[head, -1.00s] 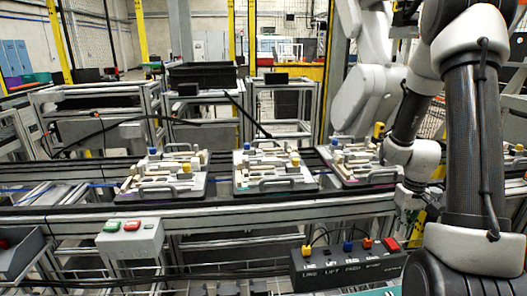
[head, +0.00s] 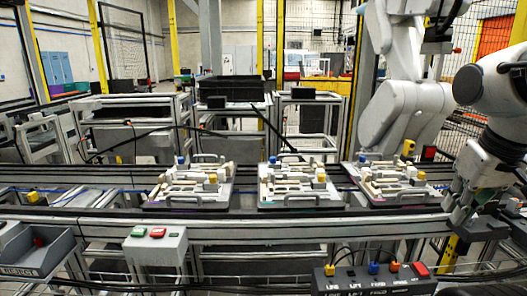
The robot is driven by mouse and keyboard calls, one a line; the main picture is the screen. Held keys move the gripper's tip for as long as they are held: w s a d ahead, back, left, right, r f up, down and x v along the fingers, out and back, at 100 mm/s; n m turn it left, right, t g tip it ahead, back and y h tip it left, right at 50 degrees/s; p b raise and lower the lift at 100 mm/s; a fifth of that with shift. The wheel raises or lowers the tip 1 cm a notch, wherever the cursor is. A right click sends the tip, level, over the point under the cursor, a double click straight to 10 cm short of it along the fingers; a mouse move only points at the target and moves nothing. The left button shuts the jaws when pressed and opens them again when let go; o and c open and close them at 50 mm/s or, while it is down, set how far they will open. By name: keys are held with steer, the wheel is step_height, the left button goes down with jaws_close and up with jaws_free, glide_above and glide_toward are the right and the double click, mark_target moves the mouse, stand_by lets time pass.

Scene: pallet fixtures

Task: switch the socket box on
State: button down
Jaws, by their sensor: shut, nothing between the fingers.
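The socket box (head: 350,286) is a long black box at the bottom right of the head view, in front of the conveyor. White labels run along it; LINE, LIFT and FEED can be read. A yellow, a blue and an orange plug sit in its top, with dark cables. A red switch (head: 418,270) is at its right end; its on or off position is too small to tell. My gripper (head: 455,226) is at the right, above and to the right of the red switch and apart from it. It is shut and empty.
A grey control box (head: 155,250) with a green and a red button stands at the lower left. A grey bin (head: 35,250) is left of it. Three pallets with fixtures (head: 300,197) sit on the conveyor (head: 250,226). A white robot arm (head: 405,100) stands behind at right.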

steer(key=shift+a+r+n+t, duration=0.3)
steer(key=shift+a+r+t, duration=0.2)
steer(key=shift+r, duration=0.25)
steer(key=shift+d, duration=0.15)
steer(key=w+d+f+n+g, duration=0.2)
steer(key=w+d+f+n, duration=0.4)
steer(key=w+f+n, duration=0.3)
steer(key=w+d+f+n+g, duration=0.2)
steer(key=w+d+f+n, duration=0.5)
steer(key=w+f+n, duration=0.2)
steer(key=shift+w+f, duration=0.55)
steer(key=shift+f, duration=0.4)
